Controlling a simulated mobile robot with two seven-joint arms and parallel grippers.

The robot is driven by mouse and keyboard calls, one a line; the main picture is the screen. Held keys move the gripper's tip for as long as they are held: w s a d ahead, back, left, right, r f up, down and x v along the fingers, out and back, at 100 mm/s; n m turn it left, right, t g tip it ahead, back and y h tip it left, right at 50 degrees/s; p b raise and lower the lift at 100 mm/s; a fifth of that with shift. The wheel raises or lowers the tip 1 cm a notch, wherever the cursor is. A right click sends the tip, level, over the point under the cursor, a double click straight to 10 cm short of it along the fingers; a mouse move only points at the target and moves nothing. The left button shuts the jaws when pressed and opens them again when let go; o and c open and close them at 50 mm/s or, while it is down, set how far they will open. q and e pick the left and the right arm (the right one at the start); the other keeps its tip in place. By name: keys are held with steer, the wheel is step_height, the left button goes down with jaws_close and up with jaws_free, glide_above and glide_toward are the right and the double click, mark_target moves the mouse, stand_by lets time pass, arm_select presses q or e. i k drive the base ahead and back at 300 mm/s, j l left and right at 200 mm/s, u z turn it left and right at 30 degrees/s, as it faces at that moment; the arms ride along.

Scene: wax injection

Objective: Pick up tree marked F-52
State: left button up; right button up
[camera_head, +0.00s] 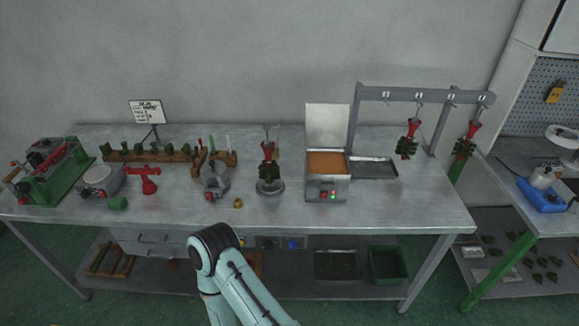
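Three wax trees with dark green pieces and red cups are in the head view. One tree (268,170) is upright on a round stand in the middle of the table. A second tree (407,145) hangs from a hook of the grey rack (420,94). A third tree (464,146) hangs at the rack's right end. I cannot read a marking F-52 on any of them. Neither of my grippers is in view; only a pale teal link of one of my arms shows at the bottom, in front of the table.
The metal table (400,215) also holds a box with an orange-brown filling (327,162), a shallow tray (374,169), a small melting pot (213,181), a wooden rack (150,154), and a green press (58,178). The table's front right is clear. A side bench (520,200) stands at the right.

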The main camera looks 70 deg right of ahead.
mark_target(269, 168)
steer(key=z, duration=2.6)
